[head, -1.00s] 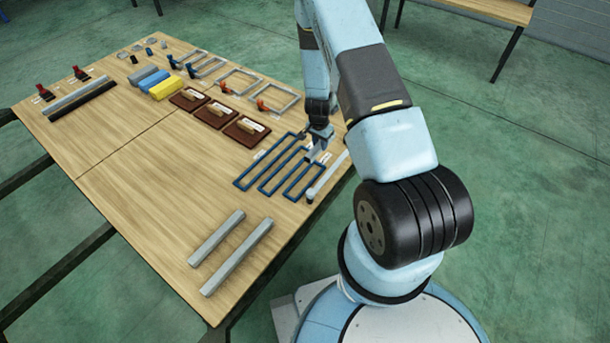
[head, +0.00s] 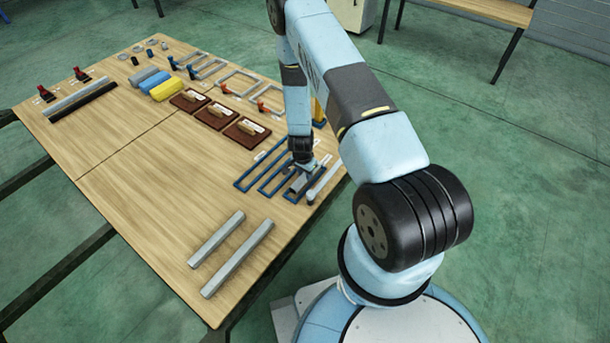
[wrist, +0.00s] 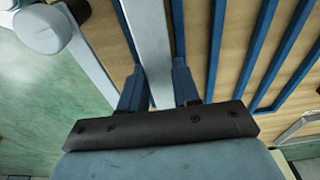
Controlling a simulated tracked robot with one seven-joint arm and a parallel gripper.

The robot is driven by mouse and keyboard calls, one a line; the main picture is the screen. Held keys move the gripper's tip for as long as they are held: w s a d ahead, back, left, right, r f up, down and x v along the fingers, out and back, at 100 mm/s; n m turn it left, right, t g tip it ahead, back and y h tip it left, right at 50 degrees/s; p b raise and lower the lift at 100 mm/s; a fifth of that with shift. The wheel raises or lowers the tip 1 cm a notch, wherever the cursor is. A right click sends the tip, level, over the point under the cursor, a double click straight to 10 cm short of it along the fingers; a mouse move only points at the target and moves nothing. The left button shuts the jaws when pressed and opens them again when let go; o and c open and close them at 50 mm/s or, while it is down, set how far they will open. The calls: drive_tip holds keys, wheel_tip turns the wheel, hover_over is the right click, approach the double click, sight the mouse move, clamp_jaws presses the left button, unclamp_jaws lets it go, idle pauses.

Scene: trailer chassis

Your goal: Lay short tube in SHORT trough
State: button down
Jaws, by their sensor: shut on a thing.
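My gripper (head: 302,178) is shut on a grey square tube, the short tube (wrist: 152,50), with one blue finger on each side in the wrist view. The tube runs up that picture, away from the jaws. The SHORT trough (head: 290,197) is the right-most and shortest blue frame. In the wrist view its blue rails (wrist: 178,30) show on both sides of the tube, and the tube lies along them. Whether the tube touches the trough floor, I cannot tell. In the head view my gripper and wrist cover much of the trough.
Two longer blue troughs (head: 243,184) lie left of the short one. Two grey bars (head: 237,258) lie at the near end. Brown blocks (head: 216,115) sit farther back. The middle of the table (head: 160,180) is clear.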

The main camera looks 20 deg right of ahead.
drive_tip(key=shift+f, duration=0.5)
drive_tip(key=shift+f, duration=0.6)
drive_tip(key=c, duration=0.8)
unclamp_jaws()
drive_tip(key=shift+r, duration=0.1)
wheel_tip(320, 180, up, 13)
drive_tip(key=a, duration=0.1)
wheel_tip(320, 180, up, 36)
drive_tip(key=n+t+y, duration=0.2)
drive_tip(key=n, duration=0.3)
hover_over(303, 177)
drive_tip(key=s+a, duration=0.1)
drive_tip(key=a, duration=0.2)
drive_tip(key=s+d+r+n+t, duration=0.2)
drive_tip(key=s+r+n, duration=0.1)
drive_tip(key=s+r, duration=1)
drive_tip(key=s+d+r+n, duration=0.2)
drive_tip(key=s+r, duration=0.7)
drive_tip(key=s, duration=0.4)
drive_tip(key=shift+s+n+t+h, duration=0.3)
drive_tip(key=shift+n+t+h, duration=0.1)
